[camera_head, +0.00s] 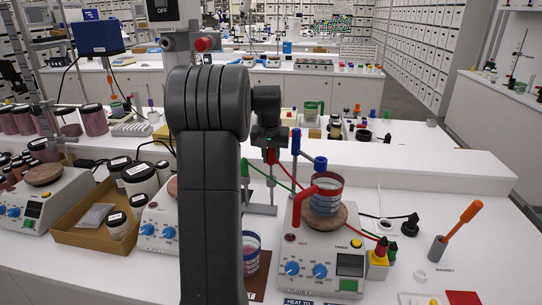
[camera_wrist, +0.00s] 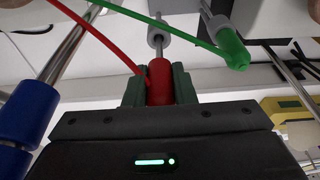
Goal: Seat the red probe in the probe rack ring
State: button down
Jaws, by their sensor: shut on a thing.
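The red probe (camera_head: 271,156) is upright, tip down, below my gripper (camera_head: 269,138). In the wrist view my gripper (camera_wrist: 158,92) is shut on the red handle of the probe (camera_wrist: 160,80), and its metal stem points away from me. A grey ring (camera_wrist: 157,38) shows at that stem; I cannot tell whether it is around the stem or behind it. In the head view the grey metal rack (camera_head: 261,209) stands left of the front hotplate. A green probe (camera_head: 245,168) is beside it, also in the wrist view (camera_wrist: 226,45).
The front hotplate (camera_head: 320,255) carries a red-handled pot (camera_head: 326,203). A blue rod and clamp (camera_head: 296,142) stand close right of my gripper. Red and green cables run nearby. A cardboard tray (camera_head: 88,235) with jars is at left. A raised white ledge (camera_head: 420,165) lies behind.

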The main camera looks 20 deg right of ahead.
aim_at(271, 165)
jog(key=shift+s+a+b+x, duration=0.15)
jog(key=shift+b+x, duration=0.35)
jog(key=shift+x, duration=0.35)
jog(key=shift+s+a+b+x, duration=0.1)
jog(key=shift+s+b+x, duration=0.1)
jog(key=shift+b+x, duration=0.45)
jog(key=shift+s+a+b+x, duration=0.15)
jog(key=shift+b+x, duration=0.15)
jog(key=shift+x, duration=0.7)
jog(key=c, duration=1.1)
grip_release()
jog(key=shift+d, duration=0.1)
jog(key=shift+f, duration=0.1)
jog(key=v, duration=1.3)
jog(key=shift+s+r+b, duration=0.15)
jog(key=shift+r+b, duration=0.15)
jog(key=shift+r, duration=0.05)
jog(key=shift+f, duration=0.1)
jog(key=x, duration=1.3)
jog(key=shift+f+p, duration=0.3)
jog(key=shift+p, duration=0.05)
jog(key=shift+r, duration=0.3)
